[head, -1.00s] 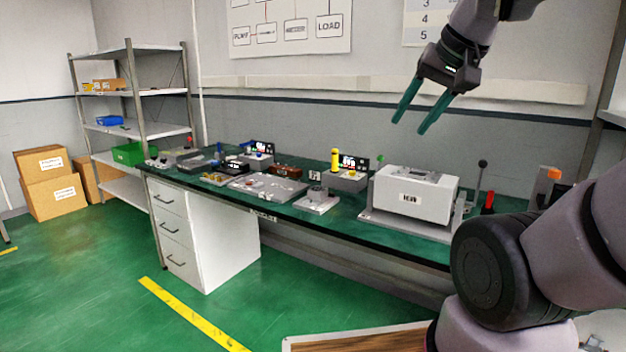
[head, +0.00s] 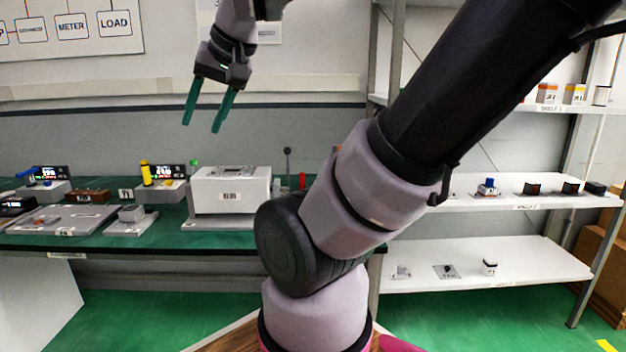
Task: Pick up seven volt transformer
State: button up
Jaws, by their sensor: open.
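My gripper (head: 203,118) is open and empty, its two green fingers pointing down in the air above the workbench (head: 130,240). It is well apart from everything on the bench. I cannot tell which thing is the seven volt transformer, as the labels are too small to read. Small parts stand on the shelves at the right: a blue-topped part (head: 488,187), dark blocks (head: 533,188), and white-and-orange boxes (head: 546,93) higher up. On the lowest shelf stands a small white part with a dark band (head: 489,267). My arm hides the bench's right end.
A large white box unit (head: 232,190) stands on the bench, with a lever (head: 287,165) and a red part (head: 302,181) beside it. Units with lit displays stand at the left. The metal shelf rack (head: 470,290) bounds the right side. Green floor (head: 440,327) shows below.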

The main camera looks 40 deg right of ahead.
aim_at(569, 189)
jog(key=k+l, duration=0.15)
jog(key=l, duration=0.25)
jog(key=k+l+z, duration=0.1)
jog(key=l, duration=0.25)
jog(key=k+l, duration=0.2)
jog(key=l, duration=0.2)
jog(key=k+l, duration=0.1)
jog(key=l, duration=0.3)
jog(key=k+l+z, duration=0.1)
jog(key=l, duration=0.3)
jog(key=k+l+z, duration=0.15)
jog(key=l, duration=0.85)
jog(key=k+l+z, duration=0.2)
jog(key=l, duration=0.85)
jog(key=l+z, duration=0.15)
jog(key=l, duration=0.9)
jog(key=i+l, duration=0.15)
jog(key=l, duration=0.25)
jog(key=i+l, duration=0.15)
jog(key=l, duration=0.3)
jog(key=i+l+z, duration=0.1)
jog(key=l, duration=0.3)
jog(key=i+l, duration=0.15)
jog(key=l, duration=0.25)
